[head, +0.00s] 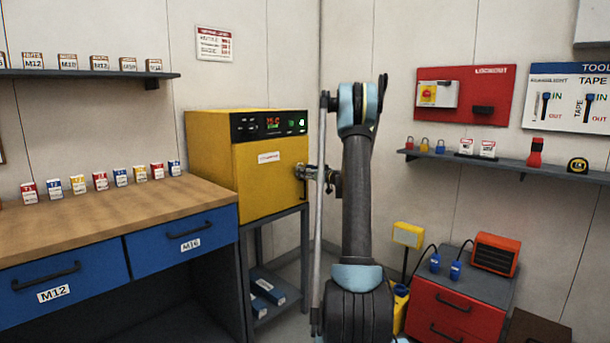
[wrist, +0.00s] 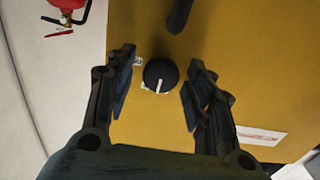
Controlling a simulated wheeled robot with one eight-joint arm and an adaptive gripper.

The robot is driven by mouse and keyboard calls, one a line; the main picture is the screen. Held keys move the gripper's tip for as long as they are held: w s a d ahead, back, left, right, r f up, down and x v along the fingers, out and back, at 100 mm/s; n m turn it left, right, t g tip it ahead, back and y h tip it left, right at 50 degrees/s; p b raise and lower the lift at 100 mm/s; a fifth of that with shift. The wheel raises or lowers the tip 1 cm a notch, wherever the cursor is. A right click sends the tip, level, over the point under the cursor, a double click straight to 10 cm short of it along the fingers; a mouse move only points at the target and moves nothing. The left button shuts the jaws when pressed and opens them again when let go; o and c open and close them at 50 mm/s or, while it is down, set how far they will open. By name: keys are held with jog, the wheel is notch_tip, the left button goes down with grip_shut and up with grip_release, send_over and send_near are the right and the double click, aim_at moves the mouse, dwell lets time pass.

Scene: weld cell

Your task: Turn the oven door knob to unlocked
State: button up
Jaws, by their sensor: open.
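The yellow oven (head: 215,160) stands on a grey stand in the head view, with a dark control panel (head: 268,123) along its top front. A small pale label lies just left of the knob. My gripper (wrist: 158,88) is open, with one finger on each side of the knob and a visible gap to each. In the head view my gripper (head: 325,177) is at the door's right side, and the knob cannot be made out.
A black bar (wrist: 179,14), probably the door handle, stands out above the knob in the wrist view. A workbench (head: 110,205) with blue drawers is left of the oven. A red cabinet (head: 452,305) and a wall shelf (head: 500,168) are at the right.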

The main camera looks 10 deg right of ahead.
jog(key=c, duration=1)
jog(key=shift+c, duration=0.2)
jog(key=shift+m, duration=0.4)
jog(key=m, duration=0.3)
jog(key=shift+w+d+m, duration=0.1)
jog(key=shift+m, duration=0.3)
jog(key=m, duration=0.4)
jog(key=shift+d+m, duration=0.1)
jog(key=shift+m, duration=0.2)
jog(key=m, duration=0.8)
jog(key=shift+w+d+f+m, duration=0.1)
jog(key=shift+f+m, duration=0.05)
jog(key=shift+m, duration=0.45)
